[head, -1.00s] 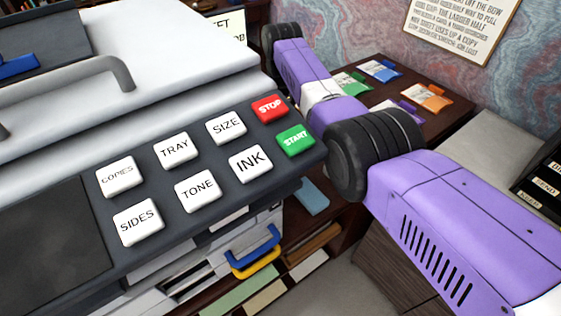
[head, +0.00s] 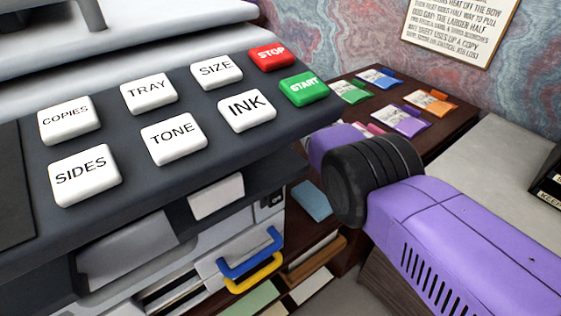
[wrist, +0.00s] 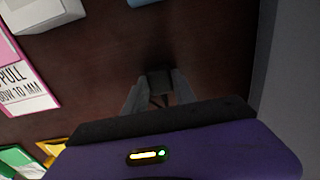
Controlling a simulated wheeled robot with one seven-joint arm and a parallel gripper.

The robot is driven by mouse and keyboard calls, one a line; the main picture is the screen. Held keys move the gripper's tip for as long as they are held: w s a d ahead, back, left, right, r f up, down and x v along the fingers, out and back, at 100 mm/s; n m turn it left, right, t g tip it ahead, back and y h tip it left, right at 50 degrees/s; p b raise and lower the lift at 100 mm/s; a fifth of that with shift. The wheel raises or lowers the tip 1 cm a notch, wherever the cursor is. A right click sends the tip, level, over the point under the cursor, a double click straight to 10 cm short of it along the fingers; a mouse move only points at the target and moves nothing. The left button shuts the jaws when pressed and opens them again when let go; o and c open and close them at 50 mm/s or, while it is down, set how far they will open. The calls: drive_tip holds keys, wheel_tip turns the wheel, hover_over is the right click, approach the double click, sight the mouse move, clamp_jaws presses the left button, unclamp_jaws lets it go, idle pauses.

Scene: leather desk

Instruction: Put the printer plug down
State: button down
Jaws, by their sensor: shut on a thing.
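The printer plug (wrist: 159,80) is a small dark block between the two grey fingertips of my gripper (wrist: 158,92) in the wrist view. My gripper is shut on it. A dark brown wooden surface (wrist: 90,75) lies beyond the plug. The picture is dim, and I cannot tell whether the plug touches that surface. In the head view my purple arm goes behind the printer's control panel (head: 215,165), so the gripper and plug are hidden there.
In the wrist view a pink-edged packet (wrist: 22,75) and a pale box (wrist: 45,12) lie left, with a grey surface (wrist: 290,70) at right. In the head view, several coloured packets lie on the brown cabinet top (head: 455,118). The printer's lower drawers have blue and yellow handles (head: 250,255).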

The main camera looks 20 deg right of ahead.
drive_tip(key=shift+f, duration=0.35)
drive_tip(key=shift+f+b, duration=0.2)
drive_tip(key=shift+b, duration=0.2)
drive_tip(key=c, duration=1)
unclamp_jaws()
wheel_tip(320, 180, up, 13)
drive_tip(key=shift+r+p, duration=0.15)
drive_tip(key=shift+p, duration=0.9)
